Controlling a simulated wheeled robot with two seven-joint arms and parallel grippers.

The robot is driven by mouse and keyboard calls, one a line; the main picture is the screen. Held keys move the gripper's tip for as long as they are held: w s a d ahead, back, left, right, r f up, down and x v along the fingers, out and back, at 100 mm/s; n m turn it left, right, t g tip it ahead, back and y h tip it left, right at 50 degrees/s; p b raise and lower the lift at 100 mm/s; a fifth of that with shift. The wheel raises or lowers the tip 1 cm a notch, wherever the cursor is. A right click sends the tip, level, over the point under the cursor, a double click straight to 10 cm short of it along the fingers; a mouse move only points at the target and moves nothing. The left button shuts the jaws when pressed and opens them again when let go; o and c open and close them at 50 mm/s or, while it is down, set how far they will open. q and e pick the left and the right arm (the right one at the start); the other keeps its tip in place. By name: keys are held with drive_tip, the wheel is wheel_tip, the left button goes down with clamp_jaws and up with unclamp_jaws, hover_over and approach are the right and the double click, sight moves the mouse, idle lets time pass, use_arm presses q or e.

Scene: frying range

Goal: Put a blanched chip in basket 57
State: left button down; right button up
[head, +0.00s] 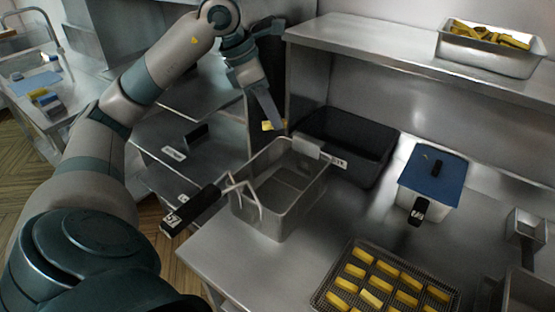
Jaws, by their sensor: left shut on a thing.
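Basket 57 (279,216) is an empty-looking metal basket on the steel counter, with a black handle (190,209) marked 57 pointing to the left front. My left gripper (272,124) hangs past the basket's back left rim, pointing down. It is shut on a yellow chip (266,126), whose ends show at either side of the finger. The chip appears above and behind the rim, not inside the basket. More yellow chips (371,299) lie in rows on a wire rack tray (319,298) at the front right. My right gripper is not in view.
A black bin (372,150) stands behind the basket. A container with a blue lid (437,167) is to its right. A metal pan (490,58) with darker chips is on the upper shelf (390,52). Counter between basket and rack tray is clear.

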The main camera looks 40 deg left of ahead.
use_arm(q)
drive_tip(key=shift+f, duration=0.6)
drive_tip(key=c, duration=1.7)
unclamp_jaws()
drive_tip(key=shift+r, duration=0.15)
drive_tip(key=shift+s+a+r+b, duration=0.1)
drive_tip(key=shift+a+r+b, duration=0.05)
drive_tip(key=shift+r+b, duration=0.2)
drive_tip(key=shift+p+v, duration=0.75)
drive_tip(key=shift+v, duration=7.5)
